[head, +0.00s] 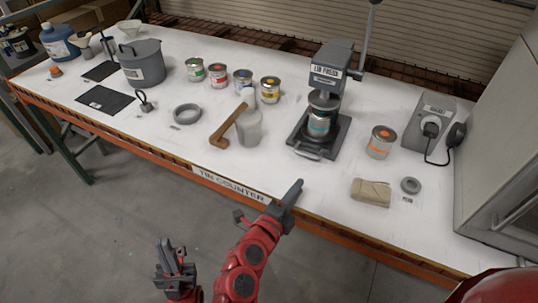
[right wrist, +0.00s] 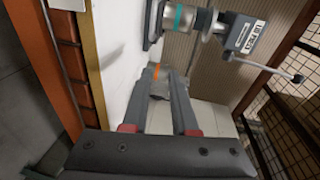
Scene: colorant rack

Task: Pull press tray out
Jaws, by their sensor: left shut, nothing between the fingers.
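The lid press (head: 332,72) stands on the white counter, its label facing forward and its lever raised. Its dark press tray (head: 335,142) lies under it with a pale handle (head: 308,154) toward the front edge. A tin with a teal band (head: 319,120) stands upright on the tray, below the press head; the tin also shows in the right wrist view (right wrist: 180,18). My right gripper (head: 296,186) is at the counter's front edge, short of the handle and apart from it. Its fingers (right wrist: 163,82) are spread and empty. My left gripper (head: 175,252) is shut and empty, low over the floor.
Several paint tins line the back. A grey cabinet (head: 500,130) bounds the right.

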